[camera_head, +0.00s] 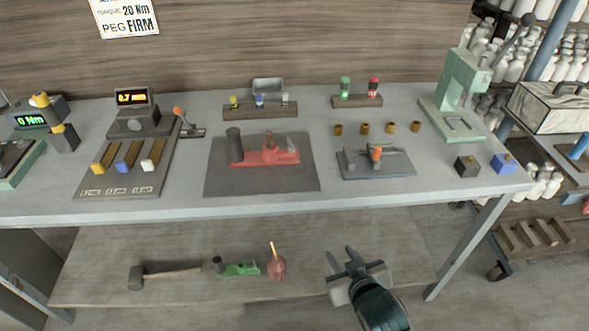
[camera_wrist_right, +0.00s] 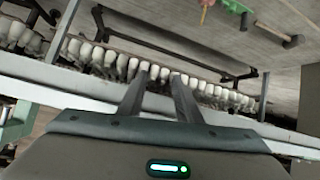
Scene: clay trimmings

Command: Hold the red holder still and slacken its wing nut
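The red holder (camera_head: 265,158) lies on a dark grey mat (camera_head: 220,184) in the middle of the bench in the head view. A dark upright cylinder (camera_head: 235,145) stands at its left end. My left gripper is not in view.
A fixture with an orange knob (camera_head: 375,153) stands right of the mat, and a gauge with coloured keys (camera_head: 127,155) left. Racks with coloured pieces (camera_head: 258,109) stand behind. A lower shelf (camera_head: 180,290) holds a mallet (camera_head: 170,272) and a green tool (camera_head: 240,269).

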